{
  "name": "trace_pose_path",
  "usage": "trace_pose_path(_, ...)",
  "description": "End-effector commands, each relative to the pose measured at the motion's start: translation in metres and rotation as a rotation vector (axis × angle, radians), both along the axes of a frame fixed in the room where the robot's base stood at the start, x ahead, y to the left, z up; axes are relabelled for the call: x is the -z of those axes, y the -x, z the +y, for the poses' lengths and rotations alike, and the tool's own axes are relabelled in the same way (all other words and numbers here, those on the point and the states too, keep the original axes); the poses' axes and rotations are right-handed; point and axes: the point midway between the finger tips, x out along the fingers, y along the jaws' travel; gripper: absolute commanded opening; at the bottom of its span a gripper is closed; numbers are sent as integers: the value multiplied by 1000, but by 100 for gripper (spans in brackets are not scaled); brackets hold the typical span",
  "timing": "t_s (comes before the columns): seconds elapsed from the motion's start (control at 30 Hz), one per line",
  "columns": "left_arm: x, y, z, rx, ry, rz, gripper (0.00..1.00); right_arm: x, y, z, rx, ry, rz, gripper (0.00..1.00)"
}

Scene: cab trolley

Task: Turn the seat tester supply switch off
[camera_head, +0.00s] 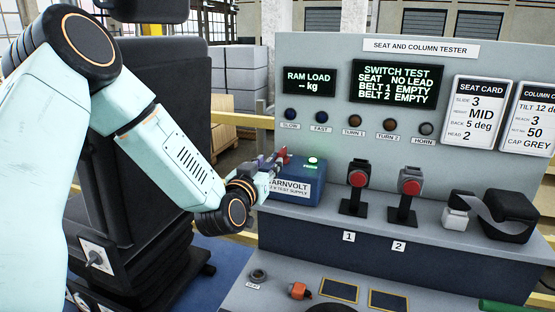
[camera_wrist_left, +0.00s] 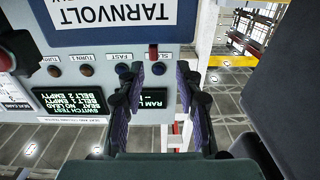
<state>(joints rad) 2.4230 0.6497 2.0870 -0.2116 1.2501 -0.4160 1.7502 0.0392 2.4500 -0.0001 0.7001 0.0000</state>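The blue supply box (camera_head: 290,190), labelled TARNVOLT, stands at the left end of the tester bench, with a lit green lamp (camera_head: 313,160) on top. A red switch part (camera_head: 284,156) shows at the box's left side, partly hidden by my gripper. My left gripper (camera_head: 272,163) is right at that side of the box. In the left wrist view the picture is upside down; my left gripper (camera_wrist_left: 160,75) has its fingers apart, and the red part (camera_wrist_left: 152,52) lies beyond them, near the left finger. Contact cannot be told. My right gripper is in neither view.
The tester panel (camera_head: 460,75) rises behind the bench. Two black stands with red buttons (camera_head: 357,178) (camera_head: 410,187) and a belt buckle (camera_head: 455,218) stand right of the box. A black seat (camera_head: 150,130) is at the left, behind my arm.

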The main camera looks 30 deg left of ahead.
Motion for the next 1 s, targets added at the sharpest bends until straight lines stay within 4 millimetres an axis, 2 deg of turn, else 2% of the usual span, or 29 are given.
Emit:
trace_pose_path(0.3,-1,-45,10,1,-4,-1,35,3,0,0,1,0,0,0)
trace_pose_path(0.5,-1,-62,14,1,-1,-2,35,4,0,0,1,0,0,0)
trace_pose_path(0.87,-1,-68,15,1,0,0,35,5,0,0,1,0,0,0)
trace_pose_path(1.0,-1,-68,15,1,0,0,23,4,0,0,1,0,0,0)
